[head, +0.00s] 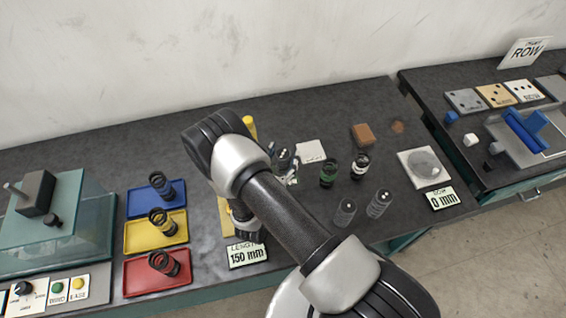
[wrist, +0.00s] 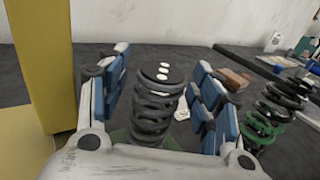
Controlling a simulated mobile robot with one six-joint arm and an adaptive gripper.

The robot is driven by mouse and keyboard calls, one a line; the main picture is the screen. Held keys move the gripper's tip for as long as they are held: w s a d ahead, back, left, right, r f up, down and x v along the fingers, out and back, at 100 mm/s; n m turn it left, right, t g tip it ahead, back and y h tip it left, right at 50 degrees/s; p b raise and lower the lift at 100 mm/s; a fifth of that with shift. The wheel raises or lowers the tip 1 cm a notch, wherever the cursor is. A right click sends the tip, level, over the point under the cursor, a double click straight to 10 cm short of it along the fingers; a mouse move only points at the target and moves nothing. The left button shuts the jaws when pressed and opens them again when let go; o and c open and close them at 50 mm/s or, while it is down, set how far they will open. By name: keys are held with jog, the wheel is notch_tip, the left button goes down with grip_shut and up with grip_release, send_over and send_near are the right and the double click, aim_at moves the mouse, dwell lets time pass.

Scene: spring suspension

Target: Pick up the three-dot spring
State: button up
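The three-dot spring (wrist: 155,110) is a dark grey coil standing upright, with three white dots on its top cap in the wrist view. My gripper (wrist: 165,90) is open, with one blue-padded finger on each side of the spring. A narrow gap seems to show between the coils and the pads. In the head view my gripper (head: 286,170) is low over the bench, and my arm partly covers the area. The dark top of the spring (head: 283,155) shows there between the fingers; its lower part is hidden.
A yellow post (wrist: 40,65) stands close left of my gripper. A green-banded spring (head: 328,172) and a white-banded spring (head: 361,165) stand to the right. Springs stand on blue (head: 138,207), yellow (head: 135,238) and red (head: 138,284) trays at left.

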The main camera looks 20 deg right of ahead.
jog(key=c, duration=1.1)
jog(key=shift+r, duration=0.15)
